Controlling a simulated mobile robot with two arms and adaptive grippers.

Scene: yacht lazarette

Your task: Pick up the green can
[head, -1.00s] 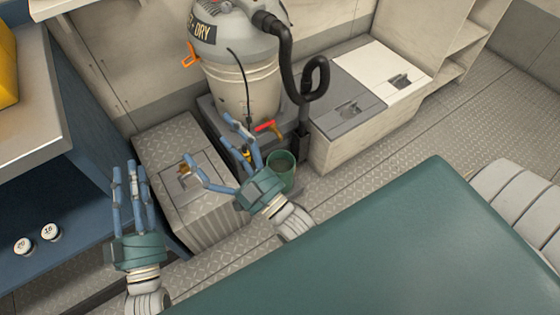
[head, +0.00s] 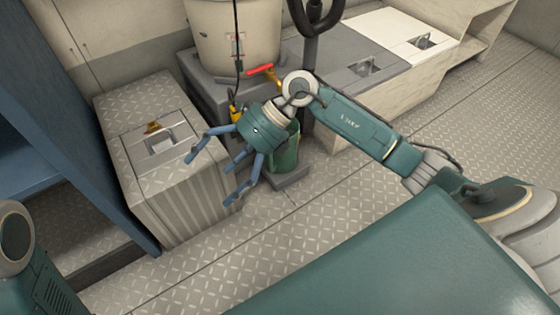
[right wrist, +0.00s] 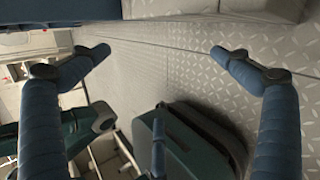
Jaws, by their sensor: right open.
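The green can (head: 287,157) stands upright at the foot of the grey plinth, in the middle of the head view. My right gripper and forearm hide its top and part of its left side. My right gripper (head: 213,182) is open and empty, to the left of the can and above the floor, its fingers pointing down-left, away from the can. In the right wrist view the open fingers (right wrist: 150,50) have bare tread-plate floor beyond them; I cannot make out the can there. My left gripper is out of view.
A ribbed metal locker (head: 160,190) with a latch stands left of the can. The vacuum drum (head: 235,40) sits on the grey plinth (head: 205,88) behind it. Grey and white lidded lockers (head: 365,66) stand at the back right. The tread-plate floor (head: 190,270) in front is clear.

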